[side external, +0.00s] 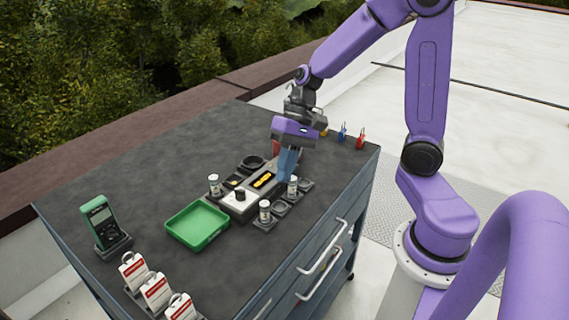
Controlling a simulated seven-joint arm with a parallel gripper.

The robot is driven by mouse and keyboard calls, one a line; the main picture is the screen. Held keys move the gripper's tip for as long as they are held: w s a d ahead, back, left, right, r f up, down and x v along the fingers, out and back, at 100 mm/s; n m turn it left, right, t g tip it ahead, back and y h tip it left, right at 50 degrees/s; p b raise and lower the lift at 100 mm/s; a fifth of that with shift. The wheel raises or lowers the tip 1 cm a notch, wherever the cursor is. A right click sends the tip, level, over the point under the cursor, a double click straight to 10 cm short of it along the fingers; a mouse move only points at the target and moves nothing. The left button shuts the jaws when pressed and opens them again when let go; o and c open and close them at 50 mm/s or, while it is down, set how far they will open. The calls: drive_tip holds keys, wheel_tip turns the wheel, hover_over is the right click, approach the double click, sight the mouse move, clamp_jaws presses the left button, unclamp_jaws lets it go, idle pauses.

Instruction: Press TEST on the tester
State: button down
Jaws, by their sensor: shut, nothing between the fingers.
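No TEST label is legible at this size. My gripper (287,177) points down at the tester's right rear side, with its blue-grey fingers shut and empty. The fingers overlap the tester's right edge in this view, and I cannot tell whether they touch it. They hide part of that side and of a small white-capped jar (293,186).
A green tray (197,225) lies left of the tester. Small jars (214,185) (265,211) and round holders stand around it. A green handheld meter (101,222) and several red-and-white tags (155,290) are at the left. Blue and red padlock-like items (361,140) stand at the back right.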

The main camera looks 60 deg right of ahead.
drive_tip(key=w+d+f+m+t, duration=0.1)
drive_tip(key=w+d+m+t, duration=0.2)
drive_tip(key=w+d+m, duration=0.3)
drive_tip(key=w+d+f+m+t, duration=0.1)
drive_tip(key=w+d+m+t, duration=0.3)
drive_tip(key=d, duration=1)
drive_tip(key=w+m, duration=0.3)
drive_tip(key=m, duration=0.1)
drive_tip(key=shift+t, duration=0.3)
drive_tip(key=shift+f, duration=0.2)
drive_tip(key=shift+f, duration=4.3)
drive_tip(key=shift+f, duration=0.15)
drive_tip(key=shift+f, duration=0.3)
